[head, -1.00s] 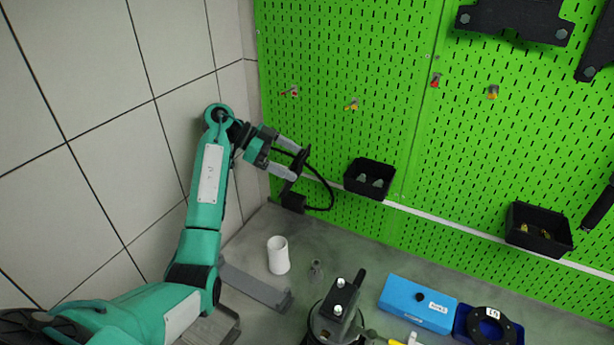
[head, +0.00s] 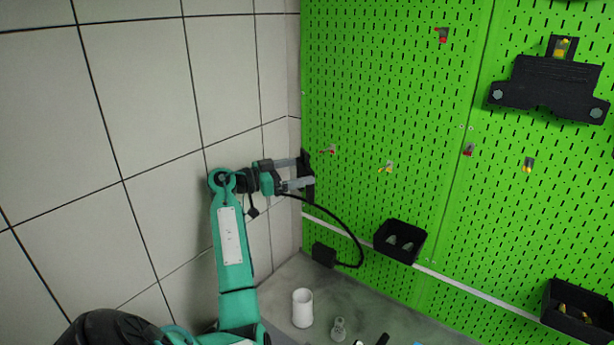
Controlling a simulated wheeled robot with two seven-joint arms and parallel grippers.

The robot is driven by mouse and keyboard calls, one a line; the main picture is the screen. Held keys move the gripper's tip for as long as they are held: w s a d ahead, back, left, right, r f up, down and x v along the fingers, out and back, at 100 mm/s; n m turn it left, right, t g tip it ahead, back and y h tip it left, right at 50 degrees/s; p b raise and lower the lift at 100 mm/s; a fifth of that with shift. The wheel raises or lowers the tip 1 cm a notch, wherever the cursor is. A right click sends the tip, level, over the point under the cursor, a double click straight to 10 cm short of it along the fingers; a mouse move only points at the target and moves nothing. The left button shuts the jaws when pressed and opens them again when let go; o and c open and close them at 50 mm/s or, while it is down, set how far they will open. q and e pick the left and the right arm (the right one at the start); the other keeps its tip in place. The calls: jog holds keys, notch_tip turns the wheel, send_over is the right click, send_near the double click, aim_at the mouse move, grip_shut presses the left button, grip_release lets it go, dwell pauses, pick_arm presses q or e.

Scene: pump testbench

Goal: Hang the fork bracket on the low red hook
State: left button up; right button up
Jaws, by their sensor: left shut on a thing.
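My left gripper (head: 300,175) is shut on a dark, narrow piece (head: 308,178), seen nearly edge-on, which I take to be the fork bracket. The fingers hide part of it and its fork shape does not show. It is upright near the left edge of the green pegboard; I cannot tell whether it touches the board. A small red hook (head: 331,149) is just right of and slightly above the gripper. Another red hook (head: 468,149) is farther right at similar height, and a third red hook (head: 442,35) is higher. My right gripper is not in view.
Yellow hooks (head: 387,167) (head: 528,164) sit between and beside the red ones. A black bracket (head: 548,85) hangs upper right. Black bins (head: 400,241) (head: 578,312) are mounted lower. A black cable (head: 345,228) loops below the gripper to a black box (head: 323,254). A white cup (head: 302,307) stands below.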

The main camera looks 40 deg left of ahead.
pick_arm(q)
jog(key=shift+w+a+f+b, duration=0.1)
jog(key=shift+w+f+b, duration=0.05)
jog(key=shift+w+b, duration=0.7)
jog(key=w+f+b, duration=0.1)
jog(key=w+b, duration=0.1)
jog(key=w, duration=0.6)
jog(key=shift+a+b, duration=0.3)
jog(key=shift+a, duration=0.15)
jog(key=shift+f, duration=0.1)
dwell(0.5)
